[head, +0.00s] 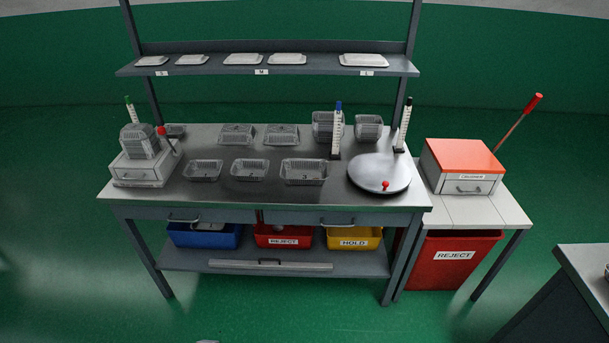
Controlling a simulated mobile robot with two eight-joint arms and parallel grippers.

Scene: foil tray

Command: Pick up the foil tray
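Several foil trays stand on the metal workbench (230,204). Three are in the front row: a left tray (203,170), a middle tray (249,169) and a larger right tray (304,171). Behind them are two more trays, one on the left (236,134) and one on the right (282,135). Deeper stacks of trays or single deep trays stand at the back right, one (322,126) beside another (369,127). I cannot tell which tray is the task's one. Neither of my grippers is in view.
A drawer box (142,172) is at the bench's left end. A round plate (372,175) with a red knob and two upright gauges are at the right. A shelf (200,70) with lids hangs above. An orange-topped box (463,155) stands on a side table. Green floor in front is clear.

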